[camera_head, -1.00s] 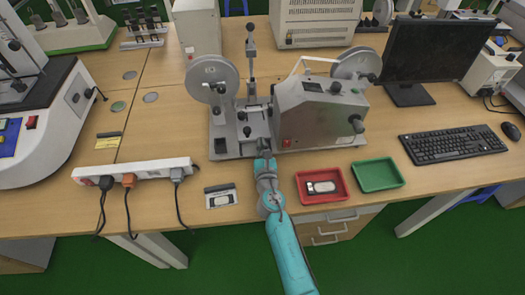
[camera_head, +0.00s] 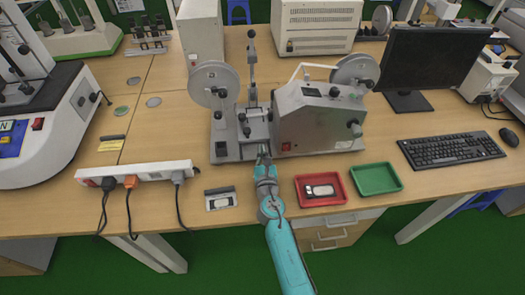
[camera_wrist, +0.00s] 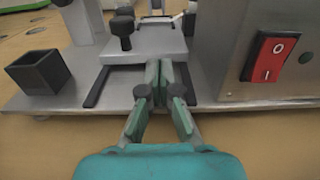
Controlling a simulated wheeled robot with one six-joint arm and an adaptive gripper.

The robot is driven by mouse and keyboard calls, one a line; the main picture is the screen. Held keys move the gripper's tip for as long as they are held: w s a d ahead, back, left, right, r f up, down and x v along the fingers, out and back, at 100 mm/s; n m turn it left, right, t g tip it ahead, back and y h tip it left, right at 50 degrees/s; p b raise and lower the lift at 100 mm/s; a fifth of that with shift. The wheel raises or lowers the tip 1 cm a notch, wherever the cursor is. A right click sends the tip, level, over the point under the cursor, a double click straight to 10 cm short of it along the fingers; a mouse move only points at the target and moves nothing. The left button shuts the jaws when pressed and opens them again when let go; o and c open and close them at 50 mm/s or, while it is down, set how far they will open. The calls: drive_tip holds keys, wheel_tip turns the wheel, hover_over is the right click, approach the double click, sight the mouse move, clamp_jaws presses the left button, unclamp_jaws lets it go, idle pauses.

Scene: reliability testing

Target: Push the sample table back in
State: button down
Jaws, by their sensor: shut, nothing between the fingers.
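The grey abrasion machine (camera_head: 315,122) stands on the wooden bench. Its sample table (camera_head: 257,131) is the small metal plate at the machine's left half, and it shows at the top centre of the wrist view (camera_wrist: 150,44) with a dark knob on it. Dark rails run beside and below the table. My gripper (camera_head: 263,149) is at the machine's front, just on the near side of the table. In the wrist view its fingers (camera_wrist: 160,75) are together, empty, and point at the table's front edge. I cannot tell whether they touch it.
A red rocker switch (camera_wrist: 268,57) is on the housing right of my fingers. A black open box (camera_wrist: 40,72) is on the base plate at left. A red tray (camera_head: 301,192), a green tray (camera_head: 375,179) and a white power strip (camera_head: 140,172) lie along the front edge.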

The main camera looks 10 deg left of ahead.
drive_tip(key=shift+s+d, duration=0.15)
drive_tip(key=shift+s, duration=0.5)
drive_tip(key=shift+v, duration=4.8)
